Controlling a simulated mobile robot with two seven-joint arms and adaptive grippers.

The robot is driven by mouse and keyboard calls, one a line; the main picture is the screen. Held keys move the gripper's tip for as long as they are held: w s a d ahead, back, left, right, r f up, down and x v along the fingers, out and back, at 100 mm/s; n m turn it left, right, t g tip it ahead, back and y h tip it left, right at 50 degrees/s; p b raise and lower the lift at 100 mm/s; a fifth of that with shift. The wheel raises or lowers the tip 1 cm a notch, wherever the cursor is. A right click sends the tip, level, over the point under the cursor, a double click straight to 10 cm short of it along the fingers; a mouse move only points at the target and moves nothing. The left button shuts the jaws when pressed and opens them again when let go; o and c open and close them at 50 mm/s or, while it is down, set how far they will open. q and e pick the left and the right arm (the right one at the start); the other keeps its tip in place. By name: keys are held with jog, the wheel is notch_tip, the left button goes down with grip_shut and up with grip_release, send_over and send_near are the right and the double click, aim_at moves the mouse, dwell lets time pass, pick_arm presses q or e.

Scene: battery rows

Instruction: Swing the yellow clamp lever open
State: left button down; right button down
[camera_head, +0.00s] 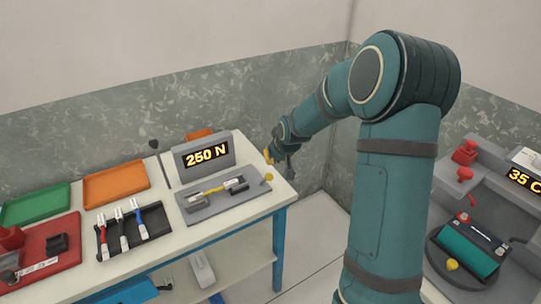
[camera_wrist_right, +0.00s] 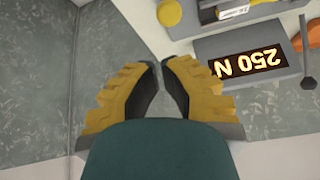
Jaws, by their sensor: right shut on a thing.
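The pull-test fixture (camera_head: 222,206) stands on the white table below a 250 N display (camera_head: 207,153). A yellow cable (camera_head: 211,190) lies across it between two clamp blocks. A yellow round knob (camera_head: 268,177), seemingly the clamp lever's end, is at its right end. The knob also shows at the top of the right wrist view (camera_wrist_right: 169,12), apart from the fingertips. My right gripper (camera_head: 268,157) is near the table's back right corner, behind the knob. Its yellow fingers (camera_wrist_right: 160,66) are drawn together; what they hold cannot be made out. My left gripper is not in view.
Green (camera_head: 36,204) and orange (camera_head: 116,184) trays, a red tray (camera_head: 50,242) and a black tool tray (camera_head: 132,229) fill the table's left. A thin post (camera_head: 160,165) stands left of the display. A 35 C station (camera_head: 470,228) stands at right.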

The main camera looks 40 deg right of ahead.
jog(key=s, duration=0.1)
jog(key=s+r, duration=0.1)
jog(key=s, duration=0.2)
jog(key=shift+s+a+r+p, duration=0.1)
jog(key=shift+a+r+p, duration=0.25)
jog(key=shift+a+r, duration=0.05)
jog(key=s+a+f+n+g+y, duration=0.1)
jog(key=s+a+f+g+y, duration=0.15)
jog(key=a+f, duration=1.15)
jog(key=s+a+f+y, duration=0.1)
jog(key=s+a+f, duration=0.2)
jog(key=a, duration=0.3)
jog(key=s+a+f+g+y, duration=0.1)
jog(key=s+a+f, duration=0.2)
jog(key=s+a, duration=0.2)
jog(key=s+a+f+n+g+y, duration=0.1)
jog(key=s+a+f, duration=0.2)
jog(key=s+a, duration=0.2)
jog(key=shift+a+f, duration=0.35)
jog(key=shift+a, duration=0.8)
